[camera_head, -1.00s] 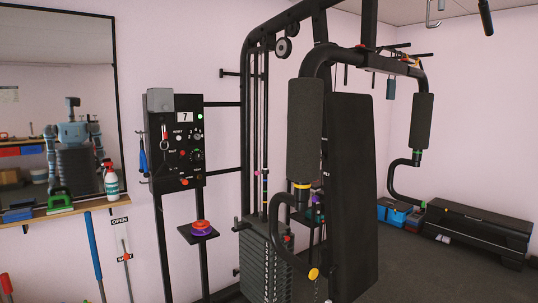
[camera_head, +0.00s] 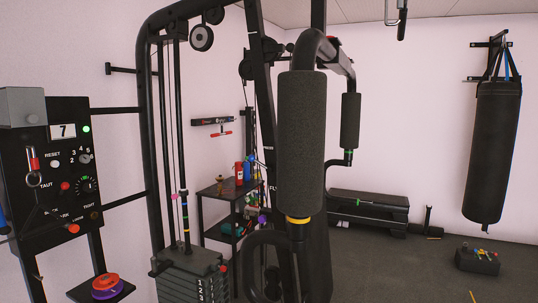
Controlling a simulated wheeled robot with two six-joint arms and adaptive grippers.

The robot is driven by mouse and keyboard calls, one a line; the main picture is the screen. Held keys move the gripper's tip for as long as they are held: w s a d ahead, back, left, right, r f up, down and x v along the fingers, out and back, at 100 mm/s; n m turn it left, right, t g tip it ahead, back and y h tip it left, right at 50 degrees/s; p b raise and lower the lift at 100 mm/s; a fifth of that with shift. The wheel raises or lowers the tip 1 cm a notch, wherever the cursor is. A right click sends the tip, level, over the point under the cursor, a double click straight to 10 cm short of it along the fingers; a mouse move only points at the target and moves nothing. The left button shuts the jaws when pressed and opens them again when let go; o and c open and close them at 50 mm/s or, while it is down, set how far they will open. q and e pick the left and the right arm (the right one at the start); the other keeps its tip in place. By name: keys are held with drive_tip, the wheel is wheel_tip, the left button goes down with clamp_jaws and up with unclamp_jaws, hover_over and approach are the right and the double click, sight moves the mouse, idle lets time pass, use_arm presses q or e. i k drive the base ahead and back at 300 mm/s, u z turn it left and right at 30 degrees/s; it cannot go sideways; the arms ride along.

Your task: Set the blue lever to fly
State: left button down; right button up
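No blue lever can be made out with certainty. A small blue piece (camera_head: 3,219) shows at the left edge beside the control panel, mostly cut off. The black multi-gym has a frame with a padded arm (camera_head: 300,145) in front and a second pad (camera_head: 350,120) behind it. Small lettering, perhaps FLY, shows on the dark upright behind the front pad, too small to read surely. The control panel (camera_head: 45,190) at the left has a display reading 7, a dial, knobs and a green light. Neither of my grippers is in view.
A weight stack (camera_head: 192,290) stands at the bottom, beside a small shelf with orange and purple discs (camera_head: 106,286). A rack (camera_head: 218,190) with bottles stands behind. A black bench (camera_head: 368,208), punching bag (camera_head: 492,150) and caddy (camera_head: 477,261) are at the right, with open floor between.

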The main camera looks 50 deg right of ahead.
sight(251, 157)
drive_tip(key=z, duration=0.65)
drive_tip(key=i, duration=0.85)
drive_tip(key=z, duration=1.45)
drive_tip(key=i, duration=0.65)
drive_tip(key=z, duration=0.55)
